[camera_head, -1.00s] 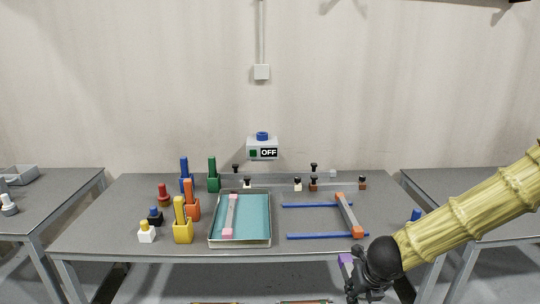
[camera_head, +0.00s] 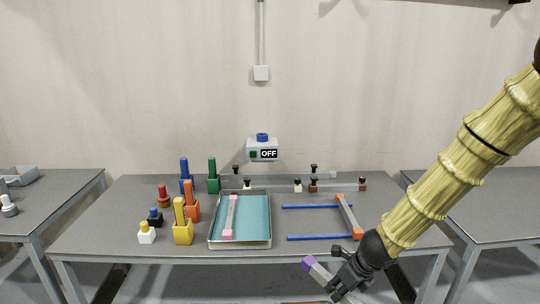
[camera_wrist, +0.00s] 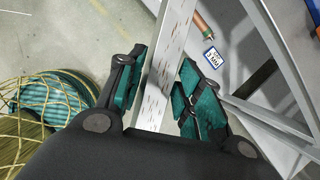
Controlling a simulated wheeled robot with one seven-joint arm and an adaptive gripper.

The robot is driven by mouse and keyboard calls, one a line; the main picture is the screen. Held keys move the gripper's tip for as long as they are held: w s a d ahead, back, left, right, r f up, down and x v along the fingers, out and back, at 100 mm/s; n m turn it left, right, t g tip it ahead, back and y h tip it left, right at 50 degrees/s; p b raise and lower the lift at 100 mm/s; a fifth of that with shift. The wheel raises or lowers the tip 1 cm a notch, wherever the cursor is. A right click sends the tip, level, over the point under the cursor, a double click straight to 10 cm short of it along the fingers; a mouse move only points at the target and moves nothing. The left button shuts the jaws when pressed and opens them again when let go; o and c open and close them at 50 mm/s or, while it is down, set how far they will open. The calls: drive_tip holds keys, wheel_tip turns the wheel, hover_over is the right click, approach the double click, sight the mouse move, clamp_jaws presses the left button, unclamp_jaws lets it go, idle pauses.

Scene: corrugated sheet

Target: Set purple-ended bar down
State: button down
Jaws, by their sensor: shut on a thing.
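The purple-ended bar (camera_head: 318,270) is in my gripper (camera_head: 343,281), in front of the table's front edge in the head view. Its purple end points up and left, and the grey bar slants down to the right. The far end is hidden or out of frame. In the wrist view the flat silver bar (camera_wrist: 168,62) runs between the green-padded fingers of my gripper (camera_wrist: 164,88), which is shut on it. On the table, an orange-ended bar (camera_head: 348,215) lies by two blue strips (camera_head: 328,237). A pink-ended bar (camera_head: 232,214) lies in a teal tray (camera_head: 259,243).
Yellow, orange, blue and green holders (camera_head: 183,233) and small coloured knobs (camera_head: 147,235) stand left of the tray. A grey rail (camera_head: 290,175) with dark-topped pegs is at the back, below an OFF box (camera_head: 262,150). Bare tabletop (camera_head: 130,200) shows at left.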

drive_tip(key=shift+w+a+f+n, duration=0.35)
drive_tip(key=shift+a+n, duration=0.15)
drive_tip(key=shift+n, duration=0.3)
drive_tip(key=s+a+f+n+g+y, duration=0.2)
drive_tip(key=a+f+n+g, duration=0.4)
drive_tip(key=n, duration=0.8)
drive_tip(key=s+d+f+n+g+h, duration=0.2)
drive_tip(key=s+d+f+n+h, duration=0.2)
drive_tip(key=n, duration=0.9)
drive_tip(key=shift+s+d+f+n+h, duration=0.25)
drive_tip(key=shift+s+d, duration=0.25)
drive_tip(key=shift+s, duration=0.25)
